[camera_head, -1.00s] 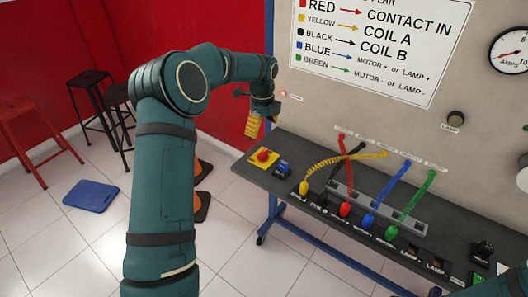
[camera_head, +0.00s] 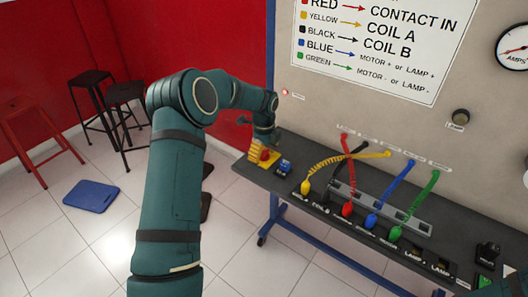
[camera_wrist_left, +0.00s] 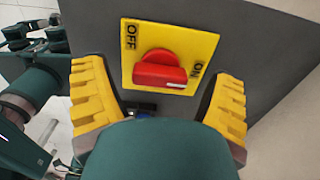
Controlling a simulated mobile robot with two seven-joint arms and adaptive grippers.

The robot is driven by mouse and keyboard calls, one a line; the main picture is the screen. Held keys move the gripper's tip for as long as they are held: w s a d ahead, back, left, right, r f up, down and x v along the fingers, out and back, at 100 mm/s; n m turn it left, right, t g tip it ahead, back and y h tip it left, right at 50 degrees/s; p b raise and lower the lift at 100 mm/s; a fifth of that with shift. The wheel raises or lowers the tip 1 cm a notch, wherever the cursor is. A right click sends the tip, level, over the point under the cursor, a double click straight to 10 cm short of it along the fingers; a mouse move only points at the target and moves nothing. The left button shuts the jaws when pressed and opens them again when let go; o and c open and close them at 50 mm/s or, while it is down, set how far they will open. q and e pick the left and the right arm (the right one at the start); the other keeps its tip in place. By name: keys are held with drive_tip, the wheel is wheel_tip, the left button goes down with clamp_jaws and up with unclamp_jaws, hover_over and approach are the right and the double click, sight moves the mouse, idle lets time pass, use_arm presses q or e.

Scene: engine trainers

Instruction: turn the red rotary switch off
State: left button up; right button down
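The red rotary switch (camera_wrist_left: 160,72) sits on a yellow plate (camera_wrist_left: 198,42) marked OFF and ON, at the end of the dark bench. Its white pointer line faces the ON side in the left wrist view. In the head view the switch (camera_head: 265,155) is partly hidden by my left gripper (camera_head: 257,150). My left gripper (camera_wrist_left: 158,105) is open, its yellow fingers on either side of the plate's lower part, with nothing between them touching the knob that I can see. Of my right arm, only a small part shows at the head view's lower right corner; its gripper is not visible.
A blue switch (camera_head: 285,167) stands beside the yellow plate. Several coloured plugs and cables, including a yellow plug (camera_head: 306,187), rise from the bench (camera_head: 262,179). The panel wall behind has a lit red lamp (camera_head: 285,92). Stools stand on the open floor at left.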

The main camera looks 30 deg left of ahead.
use_arm(q)
drive_tip(key=c, duration=1.2)
drive_tip(key=n+p, duration=0.1)
drive_tip(key=n, duration=0.7)
drive_tip(key=shift+r, duration=0.1)
drive_tip(key=n, duration=0.5)
drive_tip(key=shift+p, duration=0.4)
drive_tip(key=n, duration=0.4)
drive_tip(key=shift+n, duration=0.4)
